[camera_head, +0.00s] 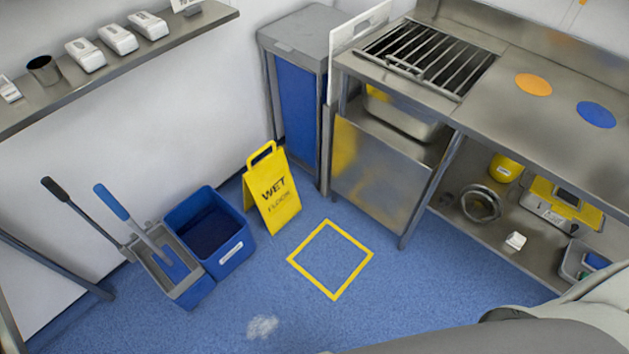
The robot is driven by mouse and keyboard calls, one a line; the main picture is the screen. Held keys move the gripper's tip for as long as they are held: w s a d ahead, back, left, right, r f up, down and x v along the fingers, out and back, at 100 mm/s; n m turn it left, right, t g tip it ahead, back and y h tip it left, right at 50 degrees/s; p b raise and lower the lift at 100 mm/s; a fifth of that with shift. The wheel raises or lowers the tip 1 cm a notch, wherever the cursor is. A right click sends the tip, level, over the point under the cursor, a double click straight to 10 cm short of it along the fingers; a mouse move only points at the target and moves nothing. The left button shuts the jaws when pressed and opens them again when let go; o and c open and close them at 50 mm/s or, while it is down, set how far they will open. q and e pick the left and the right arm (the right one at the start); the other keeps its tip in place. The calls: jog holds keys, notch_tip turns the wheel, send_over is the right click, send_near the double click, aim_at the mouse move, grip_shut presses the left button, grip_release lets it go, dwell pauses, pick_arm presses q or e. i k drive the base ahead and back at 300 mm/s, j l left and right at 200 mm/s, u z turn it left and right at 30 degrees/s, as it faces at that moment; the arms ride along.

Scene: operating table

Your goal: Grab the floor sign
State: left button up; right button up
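The yellow floor sign (273,190) stands upright on the blue floor, with "WET FLOOR" in dark letters on its front face. It has a loop handle at its top, and its back is mostly hidden. It stands between the blue bucket and the blue-sided bin, close to the wall. Neither of my grippers shows in the head view. A grey arm-like part of mine crosses the bottom right corner.
A yellow taped square (330,259) lies on the floor right of the sign. A blue bucket (209,232) and mop wringer stand left of it. A blue-sided bin (296,109) and steel counter (520,105) stand behind and right. A pale spill (262,326) marks the front floor.

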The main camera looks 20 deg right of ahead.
aim_at(269, 183)
jog(key=i+l, duration=0.2)
jog(key=i, duration=0.25)
jog(key=i+l, duration=0.2)
jog(key=i, duration=0.2)
jog(key=i+l, duration=0.2)
jog(key=i, duration=0.25)
jog(key=i+l, duration=0.2)
jog(key=i, duration=0.25)
